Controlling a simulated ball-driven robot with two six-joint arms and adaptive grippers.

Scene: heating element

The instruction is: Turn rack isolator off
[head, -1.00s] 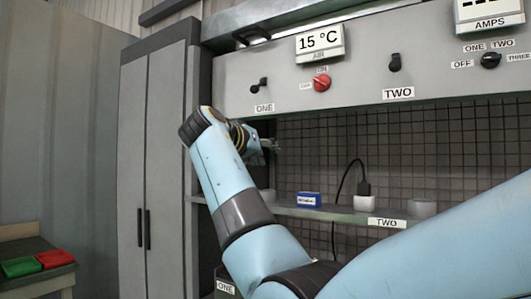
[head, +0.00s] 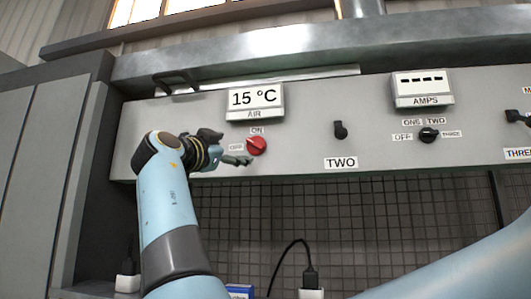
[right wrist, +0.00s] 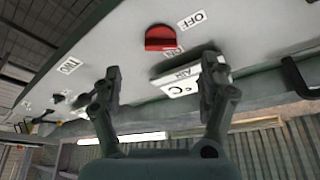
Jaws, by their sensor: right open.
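The red rotary knob (head: 257,146) sits on the grey panel below the AIR display, with an ON label above it and an OFF label to its left. Which label it points to is too small to tell. My right gripper (head: 243,160) is in front of the panel, just left of and below the knob. In the right wrist view the red knob (right wrist: 160,38) lies beyond and between the spread fingers of my right gripper (right wrist: 161,68), which hold nothing. No contact with the knob shows. My left gripper is out of view.
The AIR display (head: 255,101) reads 15 °C above the knob. To the right are a black switch (head: 340,130) over label TWO, the AMPS display (head: 422,88) and a black selector (head: 428,135). A mesh back wall (head: 400,210) lies below the panel.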

